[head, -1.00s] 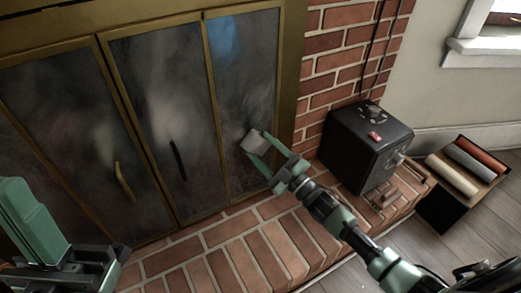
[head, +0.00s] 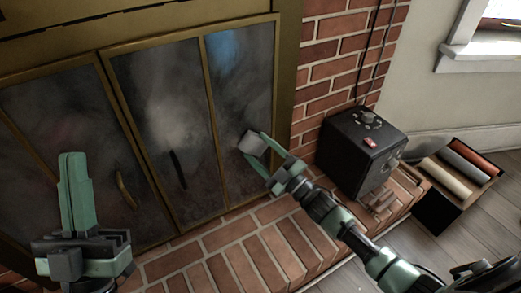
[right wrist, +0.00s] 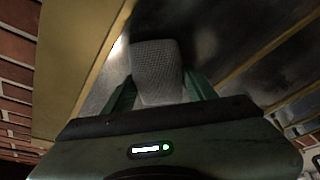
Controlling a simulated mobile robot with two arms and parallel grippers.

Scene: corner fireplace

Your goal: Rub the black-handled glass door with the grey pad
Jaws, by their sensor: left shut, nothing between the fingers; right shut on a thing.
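The glass door with the black handle (head: 178,168) is the middle dark panel (head: 150,95) of the brass-framed fireplace front. Its glass looks smeared and hazy. My right gripper (head: 261,152) is shut on the grey pad (head: 253,143), in front of the right-hand glass panel (head: 243,85), to the right of the black-handled door. In the right wrist view the textured pad (right wrist: 156,68) sits between the green fingers, with glass behind it; whether it touches is unclear. My left gripper (head: 76,158) is shut and empty, in front of the left panels.
A brass handle (head: 126,188) is on the panel left of the black-handled door.

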